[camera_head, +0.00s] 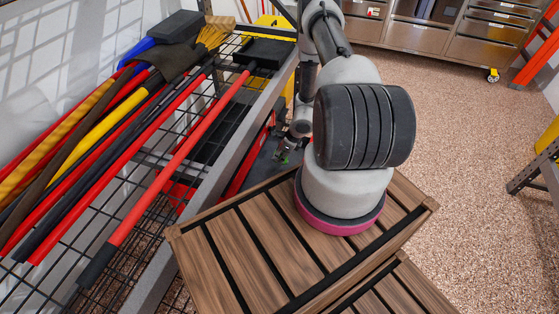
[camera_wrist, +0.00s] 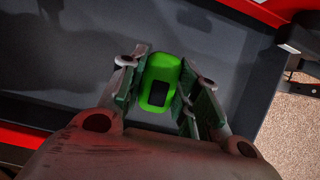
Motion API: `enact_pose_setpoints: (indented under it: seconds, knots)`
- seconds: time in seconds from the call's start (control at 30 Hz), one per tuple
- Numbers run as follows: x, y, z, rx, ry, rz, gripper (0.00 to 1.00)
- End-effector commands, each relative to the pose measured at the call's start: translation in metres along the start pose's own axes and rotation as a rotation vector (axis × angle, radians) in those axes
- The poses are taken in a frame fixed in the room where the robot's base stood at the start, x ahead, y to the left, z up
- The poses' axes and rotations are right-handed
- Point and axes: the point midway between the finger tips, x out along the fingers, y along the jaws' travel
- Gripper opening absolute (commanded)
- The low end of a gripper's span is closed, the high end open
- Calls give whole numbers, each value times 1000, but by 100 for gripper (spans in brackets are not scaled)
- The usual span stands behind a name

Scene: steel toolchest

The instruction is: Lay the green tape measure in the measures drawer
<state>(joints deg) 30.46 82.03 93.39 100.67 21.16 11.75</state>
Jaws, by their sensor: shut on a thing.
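The green tape measure (camera_wrist: 158,88), with a dark panel on its face, is between the two fingers of my gripper (camera_wrist: 163,78) in the wrist view. My gripper is shut on it. In the head view my gripper (camera_head: 290,146) is small and partly hidden by my arm, with a speck of the green tape measure (camera_head: 284,158) below it. Under it is an open drawer with a dark grey floor (camera_wrist: 60,62) and red edges. The drawer also shows in the head view (camera_head: 262,172). I cannot tell whether the tape measure touches the drawer floor.
A black wire rack (camera_head: 130,185) with several long-handled tools stands at the left, close beside the drawer. A wooden slatted surface (camera_head: 240,255) is in front. Steel cabinets (camera_head: 415,38) stand at the back.

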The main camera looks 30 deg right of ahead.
Motion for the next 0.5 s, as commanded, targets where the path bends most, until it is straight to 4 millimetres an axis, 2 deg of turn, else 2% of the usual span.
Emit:
enact_pose_setpoints:
  seconds: [0.1,0.2,0.5]
  knots:
    - [19,1,-8,1,1,2,4]
    - [28,1,-12,1,0,1,4]
    - [30,1,-12,0,0,1,4]
